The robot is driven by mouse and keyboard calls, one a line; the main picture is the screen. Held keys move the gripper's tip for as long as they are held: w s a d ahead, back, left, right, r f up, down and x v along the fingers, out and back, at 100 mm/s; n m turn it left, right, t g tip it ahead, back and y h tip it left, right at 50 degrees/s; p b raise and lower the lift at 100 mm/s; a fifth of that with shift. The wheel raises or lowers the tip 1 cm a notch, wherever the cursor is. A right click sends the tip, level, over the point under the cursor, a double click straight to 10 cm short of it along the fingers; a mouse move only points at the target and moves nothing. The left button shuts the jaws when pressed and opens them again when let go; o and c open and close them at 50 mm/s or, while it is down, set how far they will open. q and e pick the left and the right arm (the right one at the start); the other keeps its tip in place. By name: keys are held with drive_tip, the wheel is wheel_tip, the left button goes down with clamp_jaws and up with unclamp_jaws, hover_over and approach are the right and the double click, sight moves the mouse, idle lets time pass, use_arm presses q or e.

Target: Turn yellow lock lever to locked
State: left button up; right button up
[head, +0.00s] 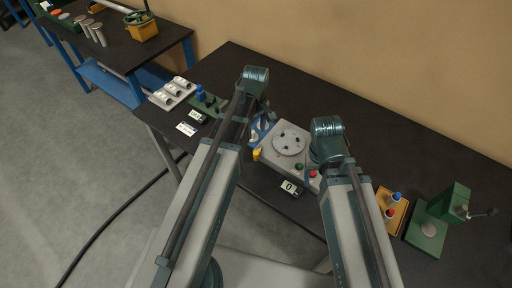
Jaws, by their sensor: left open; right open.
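The yellow lock lever (257,154) is a small yellow piece at the left front corner of a grey box-shaped fixture (270,150). A round plate (289,141) with dark holes sits on top of the fixture. The lever's exact angle is too small to tell. My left gripper (262,126) is open at the fixture's left side, a little behind the lever, and partly hidden by my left arm. My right gripper (317,178) is open at the fixture's right side, near a red button (312,173) and a green button (299,166), mostly hidden under my wrist.
A small display box (291,187) stands before the fixture. To the left are a white fixture (172,93), a green block (212,104) and labels. To the right are an orange tray (387,214) with pegs and a green press (434,222). The table's back is clear.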

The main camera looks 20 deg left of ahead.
sight(256, 153)
use_arm(q)
drive_tip(key=shift+f, duration=0.2)
wheel_tip(256, 153, down, 14)
drive_tip(key=b, duration=1.4)
drive_tip(key=shift+d+r, duration=0.1)
drive_tip(key=shift+r, duration=0.1)
clamp_jaws()
idle(0.5)
